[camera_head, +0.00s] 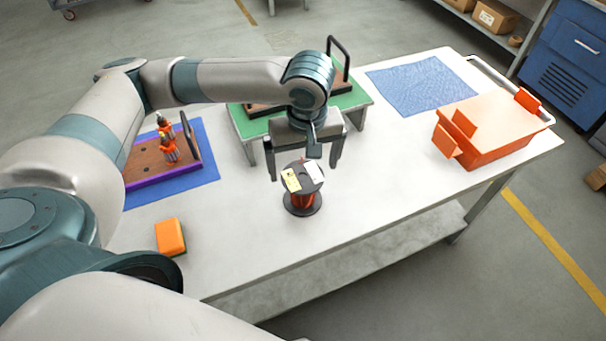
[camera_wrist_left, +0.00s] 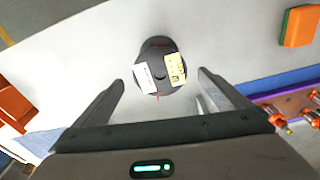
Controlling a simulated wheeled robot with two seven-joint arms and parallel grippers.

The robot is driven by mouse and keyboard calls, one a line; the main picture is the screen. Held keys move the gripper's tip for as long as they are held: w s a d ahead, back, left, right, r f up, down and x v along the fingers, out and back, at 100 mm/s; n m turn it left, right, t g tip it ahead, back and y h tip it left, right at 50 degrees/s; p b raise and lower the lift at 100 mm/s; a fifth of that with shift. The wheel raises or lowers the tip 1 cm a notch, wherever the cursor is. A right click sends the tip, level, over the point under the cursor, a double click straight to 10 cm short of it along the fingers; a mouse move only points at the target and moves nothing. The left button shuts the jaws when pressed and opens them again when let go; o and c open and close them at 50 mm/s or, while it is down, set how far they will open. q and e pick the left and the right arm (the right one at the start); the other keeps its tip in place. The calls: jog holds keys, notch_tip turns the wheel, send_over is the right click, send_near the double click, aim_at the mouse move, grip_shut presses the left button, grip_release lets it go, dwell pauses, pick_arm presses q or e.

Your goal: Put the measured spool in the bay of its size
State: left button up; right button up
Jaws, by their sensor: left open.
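A spool (camera_head: 303,198) with black flanges and copper-red wire stands upright on the white table, near its front edge. Its top flange carries a yellow label and a white label; the spool (camera_wrist_left: 158,68) also shows from above in the left wrist view. My left gripper (camera_head: 303,172) is open above and just behind the spool, pointing down. In the left wrist view the spool lies ahead of the two spread fingers, with nothing held. A purple-edged brown tray (camera_head: 150,171) with several small copper-wound parts sits on a blue mat at the left. My right gripper is not seen.
A green stand (camera_head: 353,97) with a dark-handled tray is behind my left gripper. An orange sponge (camera_head: 170,236) lies front left. The table right of the spool is clear.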

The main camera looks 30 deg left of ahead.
pick_arm(q)
jog(key=shift+d+r, duration=0.1)
jog(key=shift+r, duration=0.55)
jog(key=shift+s+r, duration=0.15)
jog(key=shift+r, duration=0.5)
